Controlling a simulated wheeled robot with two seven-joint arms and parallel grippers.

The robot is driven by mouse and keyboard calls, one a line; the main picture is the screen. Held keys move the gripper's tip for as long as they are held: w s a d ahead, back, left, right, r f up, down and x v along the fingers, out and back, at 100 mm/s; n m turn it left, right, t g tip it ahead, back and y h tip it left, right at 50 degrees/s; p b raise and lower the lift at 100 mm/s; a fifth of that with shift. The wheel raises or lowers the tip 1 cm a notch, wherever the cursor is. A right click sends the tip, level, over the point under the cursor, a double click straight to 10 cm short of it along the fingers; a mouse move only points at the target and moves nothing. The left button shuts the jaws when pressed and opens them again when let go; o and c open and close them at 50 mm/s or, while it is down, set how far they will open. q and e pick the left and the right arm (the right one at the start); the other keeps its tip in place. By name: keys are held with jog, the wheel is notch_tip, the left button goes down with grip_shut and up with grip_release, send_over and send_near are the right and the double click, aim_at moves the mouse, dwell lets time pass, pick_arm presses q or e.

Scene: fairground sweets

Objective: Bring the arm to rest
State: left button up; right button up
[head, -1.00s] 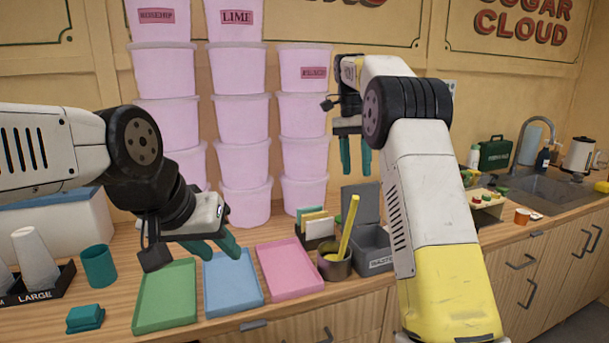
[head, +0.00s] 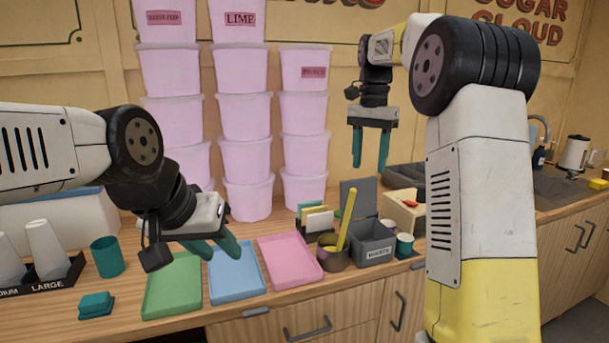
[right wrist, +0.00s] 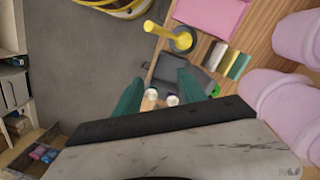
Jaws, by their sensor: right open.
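My right gripper (head: 370,160) hangs in the air with its teal fingers pointing down and apart, empty. It is in front of the pink tubs' right side and above the back of the counter. In the right wrist view its fingers (right wrist: 158,88) are spread, with small cups and a grey bin seen far below between them. My left gripper (head: 220,250) is at the left, low over the green tray (head: 172,288) and blue tray (head: 237,275). Its teal fingers are apart with nothing seen between them.
Stacked pink tubs (head: 245,118) stand along the back wall. A pink tray (head: 290,258), a pot with a yellow handle (head: 334,258) and a grey waste bin (head: 372,243) are on the counter. Cups in a holder (head: 62,272) and a teal cup (head: 107,256) stand at left.

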jog(key=s+f+n+t+y, duration=0.1)
jog(key=s+f+n+t, duration=0.2)
jog(key=s, duration=1)
jog(key=s+a+f+n+t+y, duration=0.1)
jog(key=s+f+n+t, duration=0.2)
jog(key=s, duration=1)
jog(key=shift+s+a+f+n+t, duration=0.3)
jog(key=shift+f+n+t, duration=0.15)
jog(key=shift+n, duration=0.55)
